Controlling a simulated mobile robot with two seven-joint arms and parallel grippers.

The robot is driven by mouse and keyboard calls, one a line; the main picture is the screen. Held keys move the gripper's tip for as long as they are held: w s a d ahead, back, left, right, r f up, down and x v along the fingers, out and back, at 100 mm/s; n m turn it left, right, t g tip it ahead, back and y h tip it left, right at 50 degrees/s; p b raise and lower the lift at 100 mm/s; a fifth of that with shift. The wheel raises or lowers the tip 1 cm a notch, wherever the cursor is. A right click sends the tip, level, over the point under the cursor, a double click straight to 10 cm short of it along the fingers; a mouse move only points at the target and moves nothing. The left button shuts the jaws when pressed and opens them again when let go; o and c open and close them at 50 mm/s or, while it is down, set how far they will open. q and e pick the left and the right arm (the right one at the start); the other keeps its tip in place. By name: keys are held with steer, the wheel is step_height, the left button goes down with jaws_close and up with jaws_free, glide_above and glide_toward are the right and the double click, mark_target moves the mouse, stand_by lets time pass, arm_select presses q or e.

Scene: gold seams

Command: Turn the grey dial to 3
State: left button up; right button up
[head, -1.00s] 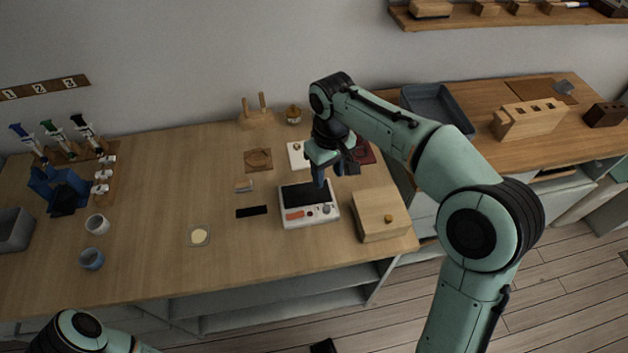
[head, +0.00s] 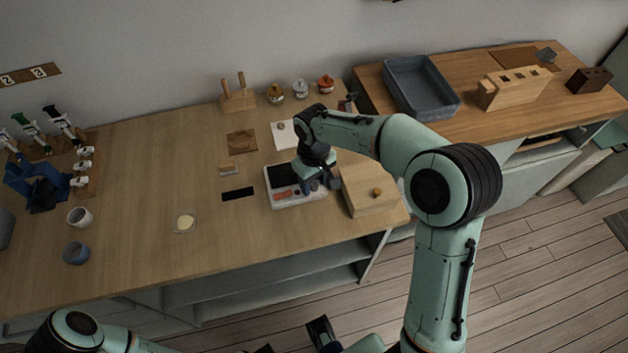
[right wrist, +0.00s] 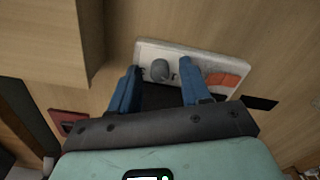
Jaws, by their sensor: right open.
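The grey dial (right wrist: 160,70) sits on the face of a white device (right wrist: 205,55) with an orange-red button, seen in the right wrist view. My right gripper (right wrist: 159,68) is open, with its blue fingers on either side of the dial; contact cannot be made out. In the head view the device (head: 300,199) is on the wooden table, and my right gripper (head: 316,184) is over its right part, hiding the dial there. The dial's numbers are too small to read.
A wooden box (head: 370,195) stands close to the right of the device. A black strip (head: 237,194) and a small dish (head: 185,221) lie to its left. Cups and a pipette rack are farther left. The table's middle is mostly clear.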

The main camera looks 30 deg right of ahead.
jaws_close()
